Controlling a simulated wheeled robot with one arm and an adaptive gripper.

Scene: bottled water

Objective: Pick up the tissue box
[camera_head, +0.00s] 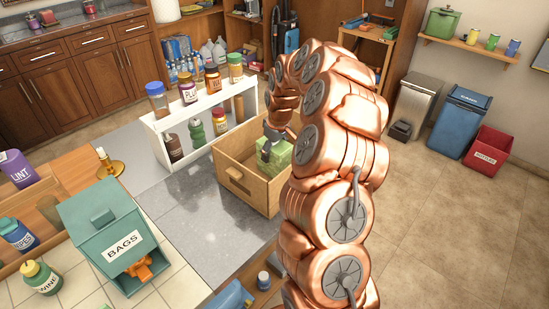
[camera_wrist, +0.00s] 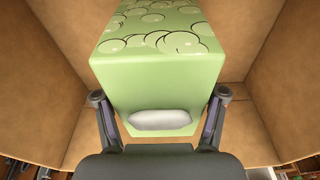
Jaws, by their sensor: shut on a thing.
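In the head view my gripper (camera_head: 268,146) shows at the left part of the tissue box. My copper arm hides the right part of the cardboard box. I cannot tell whether the tissue box touches the cardboard bottom.
A white shelf (camera_head: 155,130) with several jars and bottles stands just behind and left of the cardboard box. A teal bags box (camera_head: 107,235) stands on the tiled counter at front left. A bin (camera_head: 462,118) and a red crate (camera_head: 488,148) stand at right. The right floor is clear.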

